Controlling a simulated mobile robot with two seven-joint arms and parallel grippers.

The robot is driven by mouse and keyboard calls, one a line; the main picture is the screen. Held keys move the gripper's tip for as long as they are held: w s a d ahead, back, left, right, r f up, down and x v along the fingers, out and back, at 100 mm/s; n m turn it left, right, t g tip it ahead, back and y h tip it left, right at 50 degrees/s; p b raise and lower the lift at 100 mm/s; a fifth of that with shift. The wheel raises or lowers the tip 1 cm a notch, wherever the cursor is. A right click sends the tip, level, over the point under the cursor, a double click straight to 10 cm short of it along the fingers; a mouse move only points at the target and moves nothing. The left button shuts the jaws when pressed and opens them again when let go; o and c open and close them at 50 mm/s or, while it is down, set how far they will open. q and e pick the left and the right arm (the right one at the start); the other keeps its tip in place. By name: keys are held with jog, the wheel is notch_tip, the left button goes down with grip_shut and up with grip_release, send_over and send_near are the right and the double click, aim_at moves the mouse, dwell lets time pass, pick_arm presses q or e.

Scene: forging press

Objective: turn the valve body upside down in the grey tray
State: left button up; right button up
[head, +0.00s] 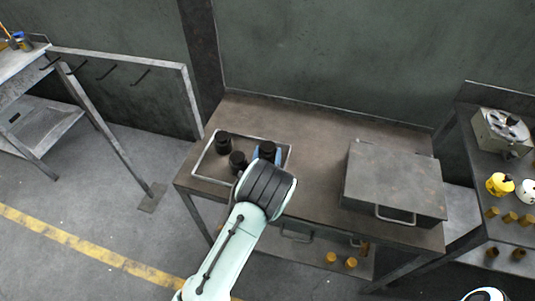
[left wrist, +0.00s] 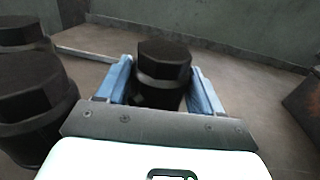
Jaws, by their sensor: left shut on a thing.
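The grey tray (head: 203,157) is a shallow, thin-rimmed tray at the left end of the brown workbench. My left gripper (head: 267,155) is over the right part of the tray, its blue fingers shut on a black valve body (head: 268,147). In the left wrist view this valve body (left wrist: 163,66) stands between the fingers, with a flat-sided top and a collar below it. Its lower end is hidden, so I cannot tell whether it touches the tray. Two more black bodies (head: 223,142) (head: 238,163) stand in the tray to the left. My right gripper is out of view.
A grey metal box (head: 395,178) with a handle stands on the right of the workbench (head: 315,130). A wall is behind the bench. Bench top between tray and box is clear. A side table at right holds a yellow pot (head: 499,184) and other items.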

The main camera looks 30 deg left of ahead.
pick_arm(q)
jog(key=o, duration=1.3)
notch_tip(320, 180, up, 10)
jog(key=shift+d+f+p, duration=0.1)
jog(key=shift+p, duration=0.8)
notch_tip(320, 180, up, 10)
jog(key=p, duration=0.3)
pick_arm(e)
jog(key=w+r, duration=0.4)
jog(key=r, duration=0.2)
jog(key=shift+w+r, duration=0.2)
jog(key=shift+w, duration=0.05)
